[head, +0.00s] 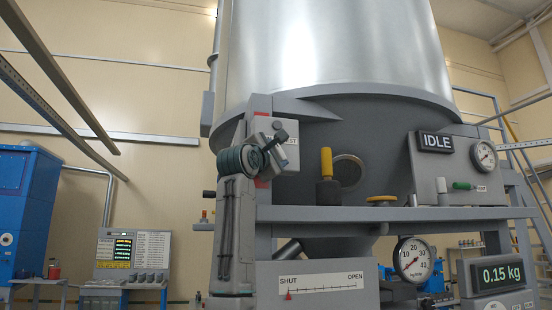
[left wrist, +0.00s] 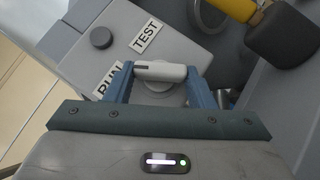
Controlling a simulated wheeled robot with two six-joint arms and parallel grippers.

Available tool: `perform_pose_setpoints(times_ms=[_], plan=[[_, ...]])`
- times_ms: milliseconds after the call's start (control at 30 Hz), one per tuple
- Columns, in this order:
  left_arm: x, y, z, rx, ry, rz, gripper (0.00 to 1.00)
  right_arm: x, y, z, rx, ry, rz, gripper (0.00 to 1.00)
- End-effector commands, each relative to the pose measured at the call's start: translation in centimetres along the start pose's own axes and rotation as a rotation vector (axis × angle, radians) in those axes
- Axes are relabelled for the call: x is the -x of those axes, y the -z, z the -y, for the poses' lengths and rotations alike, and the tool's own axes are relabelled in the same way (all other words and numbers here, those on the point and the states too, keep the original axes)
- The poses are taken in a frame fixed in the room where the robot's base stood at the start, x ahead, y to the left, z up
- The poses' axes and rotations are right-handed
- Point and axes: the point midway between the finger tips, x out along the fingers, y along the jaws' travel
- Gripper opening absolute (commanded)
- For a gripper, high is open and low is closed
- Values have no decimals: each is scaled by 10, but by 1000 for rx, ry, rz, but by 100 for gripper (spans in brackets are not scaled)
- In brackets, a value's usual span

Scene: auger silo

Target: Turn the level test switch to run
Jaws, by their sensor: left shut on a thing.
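The level test switch is a pale bar-shaped knob (left wrist: 160,71) on a grey box (left wrist: 85,27). A RUN label (left wrist: 107,80) and a TEST label (left wrist: 146,36) sit beside it. My left gripper (left wrist: 159,74) is shut on the knob, one blue finger at each end of the bar. The bar lies level across the left wrist view, and its dark-marked end is at the left, close to the RUN label. In the head view my left gripper (head: 266,150) is at the front of the box (head: 287,135) and hides the knob and part of the labels.
A yellow-handled lever (head: 326,163) stands right of the box, near my gripper. A grey rail (head: 390,213) runs below. Further right are a panel reading IDLE (head: 436,142), a dial gauge (head: 413,259) and a scale reading 0.15 kg (head: 502,273).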

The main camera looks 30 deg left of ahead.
Motion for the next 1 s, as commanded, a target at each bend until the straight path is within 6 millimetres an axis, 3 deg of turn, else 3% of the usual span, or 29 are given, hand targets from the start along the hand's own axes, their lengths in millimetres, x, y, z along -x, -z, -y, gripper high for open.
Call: perform_pose_setpoints(times_ms=[367,400,500,833,1000], plan=[[-1,1,5,5,5,-1,26,-1,1,-4,2,-4,-1,36],[-1,1,5,5,5,-1,51,-1,1,-4,2,-4,-1,36],[-1,0,4,5,3,0,71,-1,1,-5,2,-5,-1,36],[3,0,2,4,-3,1,71,-3,0,-5,2,-5,-1,36],[26,2,5,4,-6,1,71,-18,-1,-3,2,-5,0,36]])
